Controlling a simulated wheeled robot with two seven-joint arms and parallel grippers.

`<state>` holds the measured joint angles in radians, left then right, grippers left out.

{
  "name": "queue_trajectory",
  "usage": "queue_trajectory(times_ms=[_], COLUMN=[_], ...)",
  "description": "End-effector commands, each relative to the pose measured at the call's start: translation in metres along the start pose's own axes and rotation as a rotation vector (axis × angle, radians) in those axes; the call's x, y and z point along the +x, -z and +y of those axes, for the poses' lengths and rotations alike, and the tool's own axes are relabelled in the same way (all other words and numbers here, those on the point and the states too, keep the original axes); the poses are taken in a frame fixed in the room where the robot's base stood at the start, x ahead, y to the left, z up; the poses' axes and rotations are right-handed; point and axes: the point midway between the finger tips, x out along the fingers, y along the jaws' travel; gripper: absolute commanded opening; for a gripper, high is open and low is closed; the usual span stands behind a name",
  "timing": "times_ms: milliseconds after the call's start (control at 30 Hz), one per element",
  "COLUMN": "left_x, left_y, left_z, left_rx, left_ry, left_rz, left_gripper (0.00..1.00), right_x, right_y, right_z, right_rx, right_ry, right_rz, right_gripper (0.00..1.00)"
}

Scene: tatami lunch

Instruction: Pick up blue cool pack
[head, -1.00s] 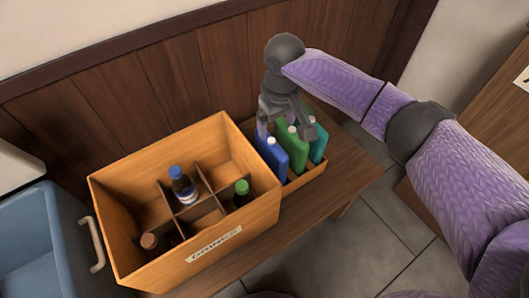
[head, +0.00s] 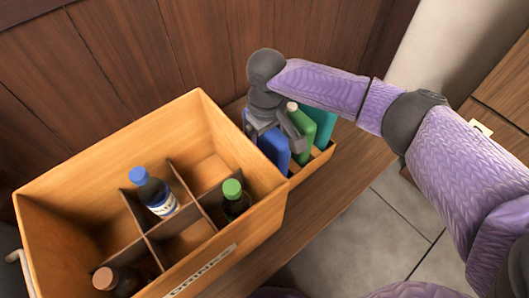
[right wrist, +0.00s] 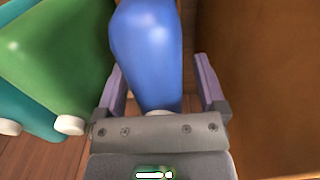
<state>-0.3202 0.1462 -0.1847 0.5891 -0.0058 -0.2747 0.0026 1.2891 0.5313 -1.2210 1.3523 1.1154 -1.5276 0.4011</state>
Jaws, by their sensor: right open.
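The blue cool pack (head: 275,150) stands upright in a small wooden holder (head: 318,163) on the bench, at the end nearest the large crate. My right gripper (head: 278,128) is over its top and hides its cap in the head view. In the right wrist view the blue pack (right wrist: 148,45) lies between the two open fingers of my right gripper (right wrist: 158,82), one on each side. Small gaps show, so the fingers look apart from it. A green pack (head: 302,125) and a teal pack (head: 322,118) stand beside it. My left gripper is out of view.
A large wooden crate (head: 75,190) with dividers stands close left of the holder. It holds a blue-capped bottle (head: 152,190), a green-capped bottle (head: 235,198) and a brown-capped bottle (head: 112,280). A panelled wall rises behind. Bare bench (head: 350,180) lies right of the holder.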

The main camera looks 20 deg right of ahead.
Motion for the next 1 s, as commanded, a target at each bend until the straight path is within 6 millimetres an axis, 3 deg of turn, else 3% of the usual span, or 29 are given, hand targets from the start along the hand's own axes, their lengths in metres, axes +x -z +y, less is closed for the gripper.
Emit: queue_trajectory(times_ms=[100,500,1000], left_x=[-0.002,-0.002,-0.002], left_y=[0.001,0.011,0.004], left_z=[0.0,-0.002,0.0], left_rx=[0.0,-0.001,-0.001], left_ry=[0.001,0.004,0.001], left_rz=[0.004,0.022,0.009], left_gripper=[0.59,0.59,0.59], right_x=[-0.004,-0.004,-0.003], right_y=[0.0,0.0,0.0], right_z=[0.0,0.0,0.0], right_rx=[0.0,0.0,0.0], right_ry=[-0.001,-0.001,0.0], right_rz=[0.003,0.002,0.002], right_gripper=[0.88,0.03,0.0])
